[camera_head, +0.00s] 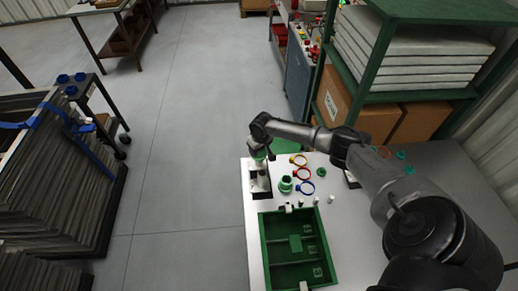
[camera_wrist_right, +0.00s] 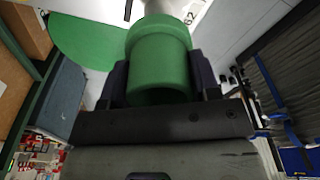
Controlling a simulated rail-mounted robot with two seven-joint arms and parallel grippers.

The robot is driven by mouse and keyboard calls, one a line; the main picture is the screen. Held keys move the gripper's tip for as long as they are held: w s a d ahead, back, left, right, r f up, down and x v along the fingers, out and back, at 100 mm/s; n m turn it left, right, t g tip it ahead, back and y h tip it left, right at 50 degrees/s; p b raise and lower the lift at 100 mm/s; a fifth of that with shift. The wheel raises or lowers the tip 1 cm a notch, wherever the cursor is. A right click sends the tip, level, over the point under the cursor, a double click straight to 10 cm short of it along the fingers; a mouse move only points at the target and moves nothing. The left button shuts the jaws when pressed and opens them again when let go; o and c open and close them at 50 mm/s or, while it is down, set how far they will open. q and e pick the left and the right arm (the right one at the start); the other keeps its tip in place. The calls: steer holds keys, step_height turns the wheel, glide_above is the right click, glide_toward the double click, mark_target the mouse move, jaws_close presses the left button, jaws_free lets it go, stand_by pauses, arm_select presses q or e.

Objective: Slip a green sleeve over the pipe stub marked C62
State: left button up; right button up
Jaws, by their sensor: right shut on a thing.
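My right gripper (camera_head: 259,155) is shut on a green sleeve (camera_wrist_right: 160,60). In the right wrist view the sleeve sits between the two dark fingers, with its wider collar away from the palm. In the head view the gripper is over the dark stand (camera_head: 261,195) at the table's left edge. A pale pipe stub (camera_head: 262,177) stands there, just below the sleeve. A white label ending in "62" (camera_wrist_right: 190,17) shows beside the sleeve's far end; its first character is hard to read. I cannot tell whether the sleeve is around the stub. My left gripper is not in view.
Another green sleeve (camera_head: 286,185) stands right of the stand. Yellow, red and blue rings (camera_head: 304,188) lie near it. A green divided tray (camera_head: 265,262) fills the table's front. Green shelving (camera_head: 375,60) stands behind.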

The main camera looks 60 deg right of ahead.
steer(key=shift+f, duration=0.45)
stand_by(0.4)
steer(key=shift+f, duration=0.1)
steer(key=o, duration=1.2)
steer(key=shift+o, duration=0.2)
